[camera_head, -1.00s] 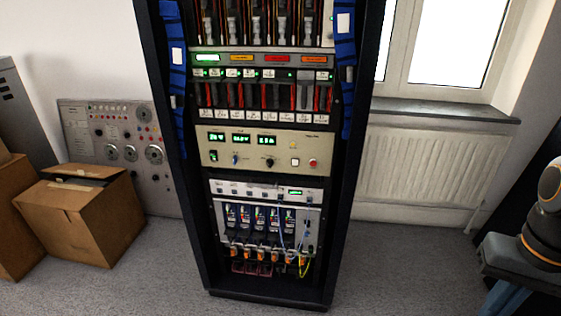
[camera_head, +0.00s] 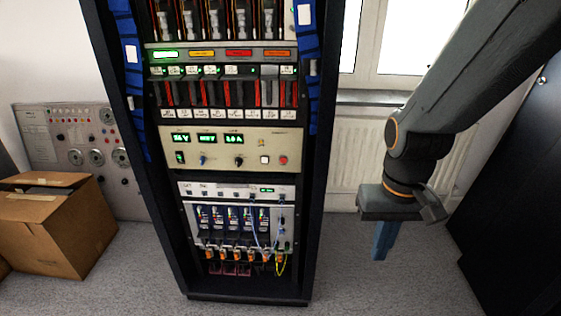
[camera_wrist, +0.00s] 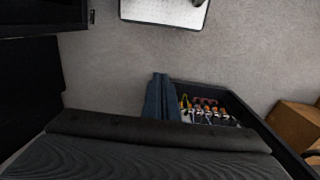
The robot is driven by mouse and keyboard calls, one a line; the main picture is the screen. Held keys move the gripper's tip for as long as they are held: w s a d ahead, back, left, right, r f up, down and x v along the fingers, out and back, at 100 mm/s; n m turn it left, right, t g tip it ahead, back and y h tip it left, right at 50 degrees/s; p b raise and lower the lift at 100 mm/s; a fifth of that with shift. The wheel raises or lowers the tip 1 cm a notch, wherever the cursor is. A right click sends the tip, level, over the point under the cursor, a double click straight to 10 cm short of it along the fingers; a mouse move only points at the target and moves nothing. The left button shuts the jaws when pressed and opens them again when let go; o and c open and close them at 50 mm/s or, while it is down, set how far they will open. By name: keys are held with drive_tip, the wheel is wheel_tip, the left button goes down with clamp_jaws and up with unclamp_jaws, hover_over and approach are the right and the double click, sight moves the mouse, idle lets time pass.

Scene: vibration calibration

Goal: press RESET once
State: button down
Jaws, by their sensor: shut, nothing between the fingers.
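The black equipment rack (camera_head: 318,150) stands in the middle of the head view. Its beige panel (camera_head: 220,143) has green displays, knobs, a white square button (camera_head: 264,160) and a red round button (camera_head: 283,160). The labels are too small to read, so I cannot tell which is RESET. My gripper (camera_head: 381,250) is to the right of the rack and lower than the panel, pointing down, apart from everything. Its blue fingers are together and empty. In the wrist view the fingers (camera_wrist: 160,97) show beside the lower part of the rack (camera_wrist: 262,125).
A cardboard box (camera_head: 50,235) and a grey panel with dials (camera_head: 75,135) are at left. A radiator (camera_head: 345,150) under a window is behind my arm. A dark cabinet (camera_head: 515,180) stands at right. The floor between rack and cabinet looks clear.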

drive_tip(key=w+a+f+m+t+y+p, duration=0.1)
drive_tip(key=w+a+f+m+t+p, duration=0.15)
drive_tip(key=w, duration=0.75)
drive_tip(key=w+a+f+m+t+p, duration=0.1)
drive_tip(key=w+a+m+t+p, duration=0.2)
drive_tip(key=w, duration=0.7)
drive_tip(key=w+a+m+t+y+p, duration=0.1)
drive_tip(key=w+a+m+t+y, duration=0.1)
drive_tip(key=a, duration=0.4)
drive_tip(key=w+a+f+m+t+y+p, duration=0.1)
drive_tip(key=w+a+m+t+y, duration=0.1)
drive_tip(key=w+a+m+y, duration=0.2)
drive_tip(key=a+m+y, duration=0.1)
drive_tip(key=a+m, duration=0.1)
drive_tip(key=a, duration=0.1)
drive_tip(key=shift+w+a+p, duration=0.3)
drive_tip(key=shift+f+m+t, duration=0.1)
drive_tip(key=shift+m+t, duration=0.15)
drive_tip(key=b, duration=0.3)
approach(283, 160)
drive_tip(key=shift+w+a+f, duration=1.15)
drive_tip(key=shift+a+f, duration=0.75)
drive_tip(key=shift+a, duration=0.4)
drive_tip(key=shift+w, duration=0.15)
